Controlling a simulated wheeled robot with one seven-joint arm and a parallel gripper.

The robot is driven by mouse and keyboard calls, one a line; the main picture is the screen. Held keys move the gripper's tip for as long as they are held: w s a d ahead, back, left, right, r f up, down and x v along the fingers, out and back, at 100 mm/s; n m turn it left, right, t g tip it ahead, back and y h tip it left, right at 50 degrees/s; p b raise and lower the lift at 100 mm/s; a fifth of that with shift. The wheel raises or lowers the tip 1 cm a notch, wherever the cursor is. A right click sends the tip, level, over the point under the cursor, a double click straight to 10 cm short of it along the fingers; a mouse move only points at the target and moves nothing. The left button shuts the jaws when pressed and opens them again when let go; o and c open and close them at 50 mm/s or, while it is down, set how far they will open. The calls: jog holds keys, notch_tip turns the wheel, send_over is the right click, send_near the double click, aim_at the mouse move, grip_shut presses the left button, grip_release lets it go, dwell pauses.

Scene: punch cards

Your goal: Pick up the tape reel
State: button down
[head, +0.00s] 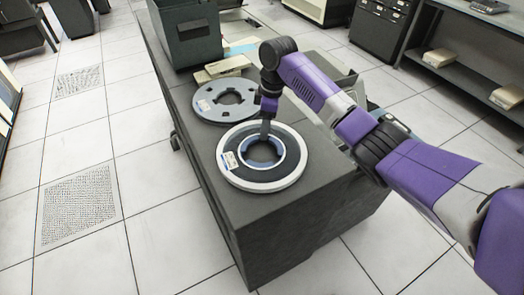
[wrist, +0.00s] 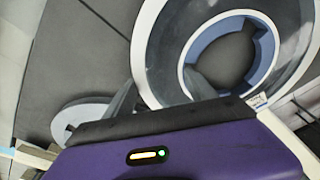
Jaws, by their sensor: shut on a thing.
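The tape reel (head: 289,172) has a white outer rim, a dark band, a blue inner ring and a small white label. It appears level at the near end of the dark cabinet top. My gripper (head: 265,130) comes down from above at the reel's far side and is shut on it. The reel also fills the upper right of the wrist view (wrist: 166,58), where my gripper (wrist: 128,100) shows beside its rim. The fingertips' exact contact is hard to see. I cannot tell whether the reel touches the top or is slightly above it.
A second, grey reel (head: 208,112) lies just behind on the dark cabinet (head: 290,240). Beige boxes (head: 228,66) and a dark green bin (head: 192,40) stand farther back. White tiled floor (head: 160,215) is open to the left. Shelves (head: 465,75) stand at the right.

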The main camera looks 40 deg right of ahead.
jog(key=shift+r, duration=0.2)
notch_tip(320, 180, up, 25)
jog(key=p, duration=0.4)
jog(key=shift+f, duration=0.15)
dwell(0.6)
dwell(0.5)
